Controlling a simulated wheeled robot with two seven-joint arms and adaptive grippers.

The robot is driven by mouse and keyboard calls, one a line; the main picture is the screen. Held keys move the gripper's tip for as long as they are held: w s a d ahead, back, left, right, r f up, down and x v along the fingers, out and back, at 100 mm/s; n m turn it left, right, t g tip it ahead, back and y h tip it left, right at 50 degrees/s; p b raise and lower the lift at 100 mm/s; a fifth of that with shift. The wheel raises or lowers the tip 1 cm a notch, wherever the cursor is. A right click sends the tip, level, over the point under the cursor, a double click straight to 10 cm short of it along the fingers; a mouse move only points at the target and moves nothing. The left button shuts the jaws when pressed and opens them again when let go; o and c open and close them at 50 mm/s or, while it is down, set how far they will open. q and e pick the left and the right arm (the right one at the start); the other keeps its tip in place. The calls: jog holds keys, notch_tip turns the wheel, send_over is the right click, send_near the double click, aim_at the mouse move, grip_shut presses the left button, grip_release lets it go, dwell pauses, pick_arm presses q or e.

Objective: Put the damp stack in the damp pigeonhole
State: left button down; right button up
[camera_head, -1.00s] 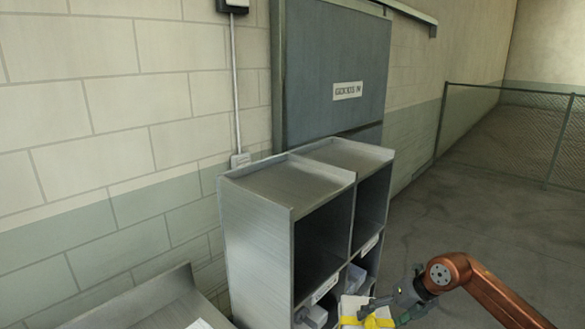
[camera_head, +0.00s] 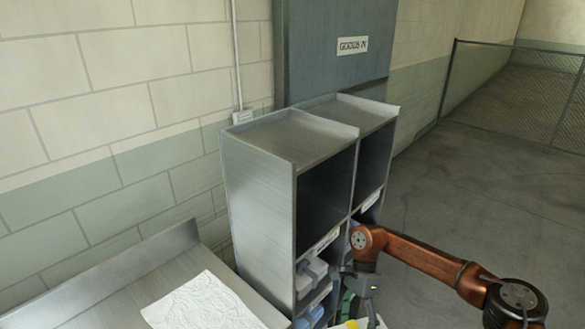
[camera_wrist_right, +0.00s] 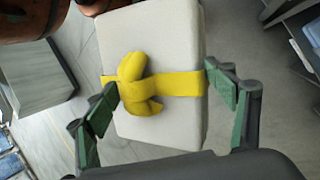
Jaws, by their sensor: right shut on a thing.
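My right gripper (camera_wrist_right: 165,92) is shut on a white stack (camera_wrist_right: 165,40) tied with a yellow band, its two green-padded fingers on opposite sides. In the head view the right gripper (camera_head: 362,292) is low in front of the pigeonhole unit (camera_head: 258,205), and only a sliver of the stack (camera_head: 352,325) shows at the bottom edge. The unit is grey metal with two columns; its upper openings look empty. White labels (camera_head: 324,242) sit below them, too small to read, so I cannot tell which pigeonhole is the damp one. My left gripper is out of view.
Pale grey folded things (camera_head: 312,268) and blue ones lie in lower pigeonholes of the left column. A metal bench (camera_head: 150,265) with a crumpled white sheet (camera_head: 205,302) stands at left. Open floor (camera_head: 480,190) lies to the right, with a mesh fence (camera_head: 510,95) behind.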

jog(key=s+d+f+n+h, duration=0.1)
jog(key=s+n+h, duration=0.1)
jog(key=n, duration=0.2)
jog(key=s+d+f+n+t+h, duration=0.1)
jog(key=s+n+h, duration=0.1)
jog(key=s+n, duration=0.1)
jog(key=s+d+f+n+t+h, duration=0.1)
jog(key=s+n, duration=0.1)
jog(key=n, duration=0.4)
jog(key=shift+s+h, duration=0.25)
jog(key=shift+h, duration=0.15)
jog(key=shift+s+d+f+n+t, duration=0.15)
jog(key=shift+s+d+n+t, duration=0.2)
jog(key=shift+n, duration=0.45)
jog(key=shift+s+a+f, duration=0.1)
jog(key=shift+f, duration=0.05)
